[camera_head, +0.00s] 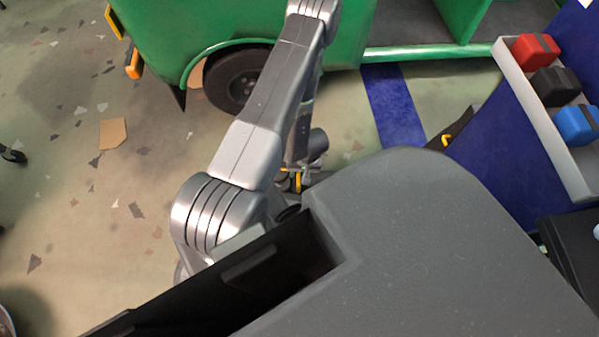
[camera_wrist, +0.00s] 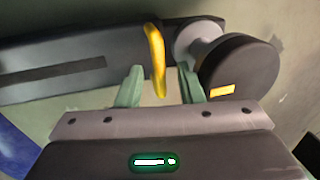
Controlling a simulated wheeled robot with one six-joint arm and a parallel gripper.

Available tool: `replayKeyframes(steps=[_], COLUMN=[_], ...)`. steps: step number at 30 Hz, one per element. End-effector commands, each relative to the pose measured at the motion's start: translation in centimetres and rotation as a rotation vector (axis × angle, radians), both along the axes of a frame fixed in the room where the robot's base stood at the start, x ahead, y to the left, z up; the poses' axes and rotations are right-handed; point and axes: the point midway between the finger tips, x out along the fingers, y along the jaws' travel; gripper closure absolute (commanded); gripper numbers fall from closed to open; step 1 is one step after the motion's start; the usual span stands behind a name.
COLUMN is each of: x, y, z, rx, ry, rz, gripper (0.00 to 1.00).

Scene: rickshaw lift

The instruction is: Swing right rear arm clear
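In the wrist view a dark lift arm (camera_wrist: 80,62) crosses the picture, with a round dark pad (camera_wrist: 240,75) at its right end. An upright yellow handle (camera_wrist: 156,60) stands on the arm. My gripper (camera_wrist: 161,86) is open. Its two pale green fingers lie on either side of the handle's lower part, with a visible gap on each side. In the head view the yellow handle (camera_head: 298,182) is small beside my forearm, low near the floor. My own arm and body hide most of the lift arm there.
A green rickshaw (camera_head: 225,25) with a dark wheel (camera_head: 237,82) stands at the back. Another dark arm with a yellow handle (camera_head: 446,140) lies to the right. A white tray (camera_head: 512,75) holds red, black and blue blocks. The floor at left is open, with a flat brown piece (camera_head: 113,133).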

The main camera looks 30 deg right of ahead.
Motion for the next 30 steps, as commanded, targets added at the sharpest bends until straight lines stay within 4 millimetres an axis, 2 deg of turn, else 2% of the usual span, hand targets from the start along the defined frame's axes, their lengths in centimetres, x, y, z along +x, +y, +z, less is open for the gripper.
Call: replayKeyframes(steps=[6, 10, 21, 24, 30], x=[0.0, -0.1, -0.9, -1.1, -1.3], y=[-0.1, -0.3, -1.7, -1.9, -2.3], z=[0.2, 1.4, 9.9, 11.6, 13.2], rx=[-0.001, -0.001, -0.002, -0.001, -0.001], ry=[0.000, 0.000, -0.002, 0.000, 0.001], rz=[-0.001, -0.002, -0.003, -0.002, -0.001], gripper=[0.66, 0.66, 0.66, 0.66, 0.66])
